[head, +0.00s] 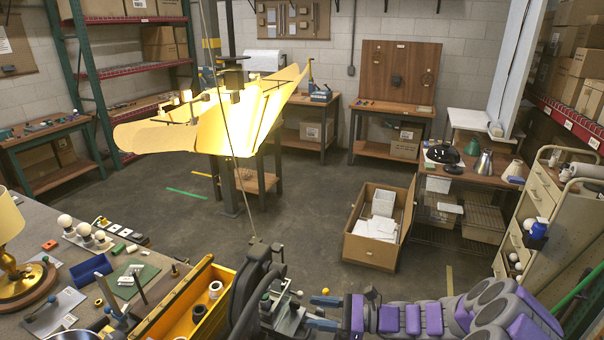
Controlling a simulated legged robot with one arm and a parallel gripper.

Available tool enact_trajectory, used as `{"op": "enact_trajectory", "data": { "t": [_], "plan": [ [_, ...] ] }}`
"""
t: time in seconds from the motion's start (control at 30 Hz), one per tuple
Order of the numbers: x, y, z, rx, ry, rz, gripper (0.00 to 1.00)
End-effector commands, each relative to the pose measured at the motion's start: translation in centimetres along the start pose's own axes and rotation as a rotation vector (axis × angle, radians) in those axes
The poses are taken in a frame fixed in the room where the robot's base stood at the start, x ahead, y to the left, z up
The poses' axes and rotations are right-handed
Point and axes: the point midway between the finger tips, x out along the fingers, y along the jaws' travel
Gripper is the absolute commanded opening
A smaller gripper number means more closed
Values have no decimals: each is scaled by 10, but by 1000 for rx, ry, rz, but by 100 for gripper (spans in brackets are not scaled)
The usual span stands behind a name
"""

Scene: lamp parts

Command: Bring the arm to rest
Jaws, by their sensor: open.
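My gripper (267,252) is in the lower middle of the head view, dark grey and open, with its tips pointing up and away. My arm, grey with purple pads, comes in from the lower right. A lit lamp (240,125) with pale yellow panels hangs beyond and above the gripper. A thin cord (228,120) runs down in front of the lamp, its lower end close to the gripper tips; I cannot tell whether they touch. Nothing is seen held in the jaws.
A workbench (25,330) at lower left holds a yellow bin (188,305), a brass lamp (22,268), bulbs and small parts. An open cardboard box (370,252) stands on the floor. A drawer cabinet (545,195) stands at right. The middle floor is clear.

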Motion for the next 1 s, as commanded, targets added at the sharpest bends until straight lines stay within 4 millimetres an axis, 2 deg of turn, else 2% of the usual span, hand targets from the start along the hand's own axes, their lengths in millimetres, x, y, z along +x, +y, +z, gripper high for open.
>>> {"op": "enact_trajectory", "data": {
  "t": [0.03,0.2,0.33,0.47,0.6,0.77,1.0],
  "plan": [
    [10,11,20,-52,8,60,53],
    [33,56,65,-217,53,256,53],
    [41,95,91,-340,98,402,53],
    [41,132,109,-460,156,543,53],
    [34,170,122,-584,227,690,53],
    [14,208,130,-718,325,850,53],
    [-28,253,135,-892,494,1073,53]
  ]
}}
